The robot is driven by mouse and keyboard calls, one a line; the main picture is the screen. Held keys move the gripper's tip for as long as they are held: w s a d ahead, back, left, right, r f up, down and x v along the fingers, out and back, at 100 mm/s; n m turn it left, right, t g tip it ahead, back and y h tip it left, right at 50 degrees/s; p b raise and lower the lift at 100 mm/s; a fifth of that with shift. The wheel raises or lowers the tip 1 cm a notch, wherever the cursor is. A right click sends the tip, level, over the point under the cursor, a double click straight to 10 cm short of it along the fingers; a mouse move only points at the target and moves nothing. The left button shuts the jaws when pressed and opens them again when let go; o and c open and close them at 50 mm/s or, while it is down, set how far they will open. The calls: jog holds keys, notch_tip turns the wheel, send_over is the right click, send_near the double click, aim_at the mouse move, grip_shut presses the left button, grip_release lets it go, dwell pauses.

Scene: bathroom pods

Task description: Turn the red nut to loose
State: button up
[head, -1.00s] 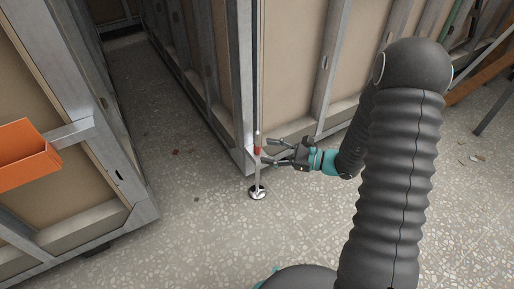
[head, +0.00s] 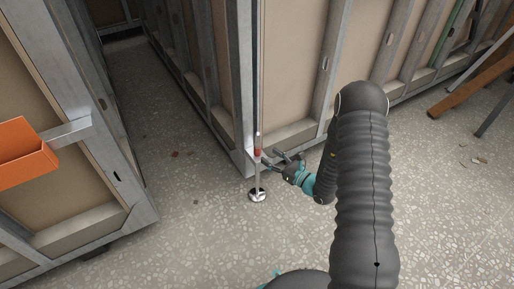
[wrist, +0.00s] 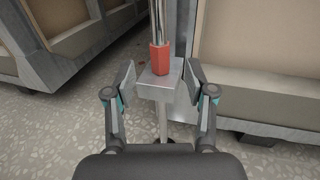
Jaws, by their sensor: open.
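The red nut (head: 257,153) sits on a threaded rod at the bottom corner of the framed pod, above a round foot (head: 257,195) on the floor. In the wrist view the red nut (wrist: 160,59) rests on top of a metal bracket block (wrist: 159,86), with the shiny rod (wrist: 158,22) rising from it. My gripper (head: 271,158) is just right of the nut in the head view. In the wrist view my gripper (wrist: 160,76) is open, one finger on each side of the nut and block. The fingers look apart from the nut; exact contact cannot be told.
Another framed pod (head: 75,150) with an orange box (head: 24,155) stands at the left, across a narrow gap of floor. The pod wall (head: 290,70) rises right behind the nut. Orange-brown beams (head: 470,92) lie at the right.

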aim_at(260, 150)
jog(key=x, duration=0.7)
jog(key=shift+w+a, duration=0.15)
grip_shut()
